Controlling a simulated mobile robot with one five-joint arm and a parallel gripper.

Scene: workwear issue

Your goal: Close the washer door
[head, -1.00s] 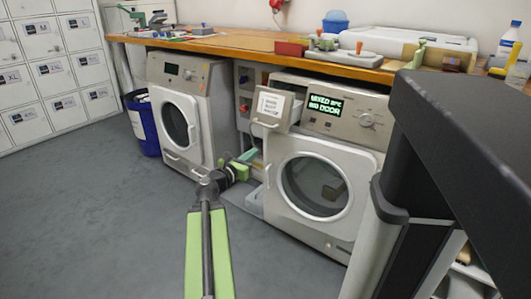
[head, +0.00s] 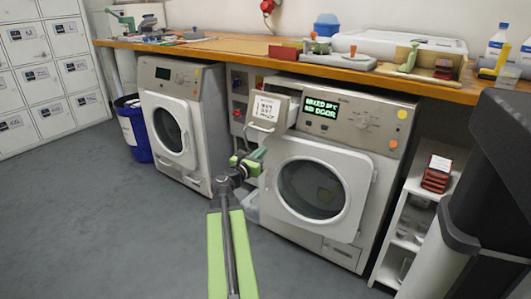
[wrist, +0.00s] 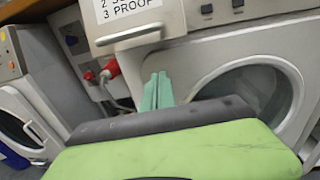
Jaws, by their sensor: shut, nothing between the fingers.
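The right washer (head: 345,257) has a lit display (head: 320,107) that seems to read "MIXED" and "NO DOOR". Its white door (head: 357,225) has a round dark window (head: 311,190). The door lies near the front and looks slightly proud of it; I cannot tell the exact gap. It also shows in the wrist view (wrist: 292,118), partly hidden by my gripper. My gripper (head: 257,155) is shut and empty, left of the door and below the pulled-out drawer (head: 270,112).
The left machine (head: 172,130) stands beside a blue bin (head: 134,145). The wooden counter (head: 240,48) runs above. The grey floor (head: 90,215) is clear.

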